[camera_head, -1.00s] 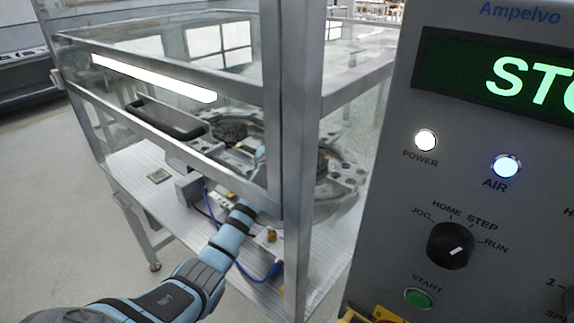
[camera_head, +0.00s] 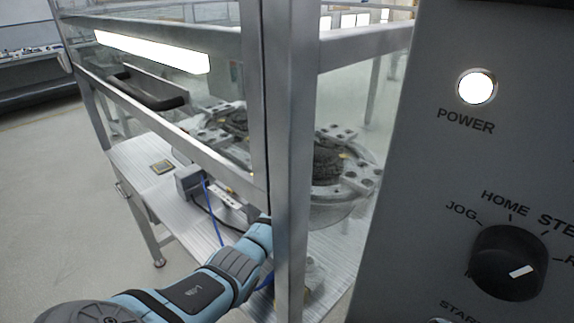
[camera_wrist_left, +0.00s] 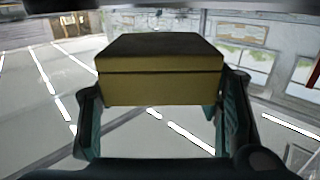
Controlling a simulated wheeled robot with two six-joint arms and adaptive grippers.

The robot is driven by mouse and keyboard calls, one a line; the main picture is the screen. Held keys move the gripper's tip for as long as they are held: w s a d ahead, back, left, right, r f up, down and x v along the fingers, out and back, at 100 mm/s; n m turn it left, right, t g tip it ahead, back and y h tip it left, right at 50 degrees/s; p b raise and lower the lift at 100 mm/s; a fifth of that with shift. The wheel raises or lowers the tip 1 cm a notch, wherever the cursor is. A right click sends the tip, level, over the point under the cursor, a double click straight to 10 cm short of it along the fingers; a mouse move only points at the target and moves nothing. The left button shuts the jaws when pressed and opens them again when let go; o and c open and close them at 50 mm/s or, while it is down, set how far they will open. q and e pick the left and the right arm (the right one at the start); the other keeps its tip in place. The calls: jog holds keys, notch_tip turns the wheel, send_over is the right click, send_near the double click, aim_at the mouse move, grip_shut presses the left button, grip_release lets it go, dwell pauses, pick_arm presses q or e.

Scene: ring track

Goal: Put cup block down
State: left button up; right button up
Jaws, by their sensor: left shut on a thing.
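The cup block (camera_wrist_left: 160,82) is a yellowish-tan box with a dark top, held in my left gripper (camera_wrist_left: 160,98) in the left wrist view. The dark teal fingers are at its two sides, and floor with white lines shows beyond. In the head view my left arm reaches from the bottom left to the metal corner post, which hides the gripper and the block. A round ring track (camera_head: 345,178) with dark inserts and holes stands behind the post, inside the enclosure. My right gripper is in neither view.
A metal-framed clear enclosure (camera_head: 292,130) has an upright corner post beside my arm. A grey control panel (camera_head: 455,190) with knob and lamp fills the right.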

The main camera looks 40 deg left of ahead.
pick_arm(q)
notch_tip(320, 180, down, 2)
jog(key=shift+s+f+b, duration=0.15)
jog(key=shift+f+b, duration=0.05)
jog(key=shift+b, duration=0.2)
jog(key=shift+r, duration=0.1)
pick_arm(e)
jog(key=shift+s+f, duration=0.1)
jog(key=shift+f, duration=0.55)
pick_arm(q)
jog(key=o, duration=1.2)
jog(key=shift+c, duration=0.2)
